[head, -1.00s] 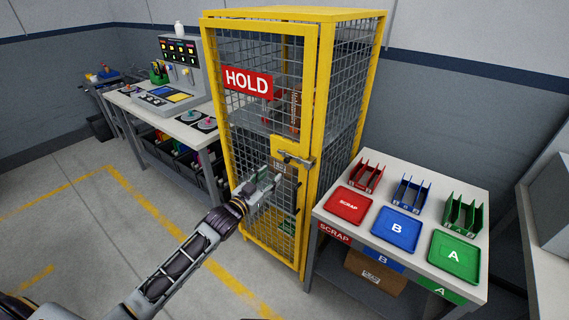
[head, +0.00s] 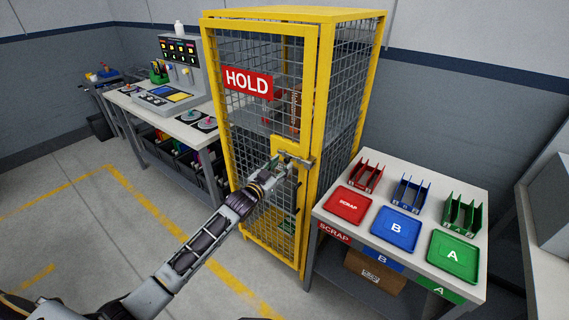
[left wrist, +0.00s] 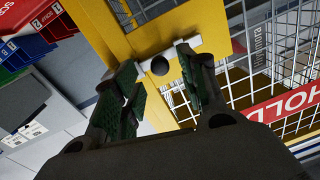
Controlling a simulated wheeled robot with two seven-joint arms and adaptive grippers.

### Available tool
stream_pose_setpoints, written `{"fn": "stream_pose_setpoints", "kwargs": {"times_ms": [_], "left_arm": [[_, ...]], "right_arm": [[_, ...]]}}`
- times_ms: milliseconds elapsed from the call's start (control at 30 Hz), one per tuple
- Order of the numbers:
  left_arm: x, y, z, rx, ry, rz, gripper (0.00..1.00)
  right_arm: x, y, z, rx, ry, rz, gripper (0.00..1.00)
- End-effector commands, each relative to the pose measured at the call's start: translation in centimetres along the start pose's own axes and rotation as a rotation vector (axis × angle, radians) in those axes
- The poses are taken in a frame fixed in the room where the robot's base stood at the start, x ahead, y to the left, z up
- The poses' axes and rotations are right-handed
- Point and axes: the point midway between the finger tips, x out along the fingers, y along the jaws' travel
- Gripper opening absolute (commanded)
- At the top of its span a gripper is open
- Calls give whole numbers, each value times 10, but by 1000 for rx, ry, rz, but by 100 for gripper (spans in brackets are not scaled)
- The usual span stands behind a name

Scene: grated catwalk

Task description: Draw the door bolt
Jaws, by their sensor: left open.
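The door bolt (head: 302,160) is a short grey bar across the yellow frame of the cage door (head: 268,28), partly hidden by my gripper in the head view. In the left wrist view the bolt (left wrist: 184,48) shows as a pale bar with a dark round knob end (left wrist: 159,66). My left gripper (head: 281,167) is at the bolt, its fingers open. In the left wrist view the open fingers (left wrist: 157,72) lie on either side of the knob, with gaps visible; contact cannot be told. The cage door looks shut. My right gripper is out of view.
A red HOLD sign (head: 248,82) hangs on the mesh. A table (head: 404,177) with red, blue and green trays stands close to the right of the cage. A workbench (head: 128,97) stands to the left. The floor (head: 95,235) in front is open.

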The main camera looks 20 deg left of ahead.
Motion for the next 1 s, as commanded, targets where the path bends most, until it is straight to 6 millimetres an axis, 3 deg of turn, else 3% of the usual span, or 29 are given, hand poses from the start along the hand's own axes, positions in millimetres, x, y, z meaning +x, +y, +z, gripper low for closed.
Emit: {"fn": "stream_pose_setpoints", "kwargs": {"times_ms": [400, 800, 1000], "left_arm": [[26, 0, 0, 0, 1, 0, 42], [28, 0, 0, 0, 0, 0, 42], [28, 0, 0, 0, 0, 0, 19]], "right_arm": [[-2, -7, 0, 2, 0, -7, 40], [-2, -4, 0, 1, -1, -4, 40], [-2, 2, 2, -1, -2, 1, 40]]}}
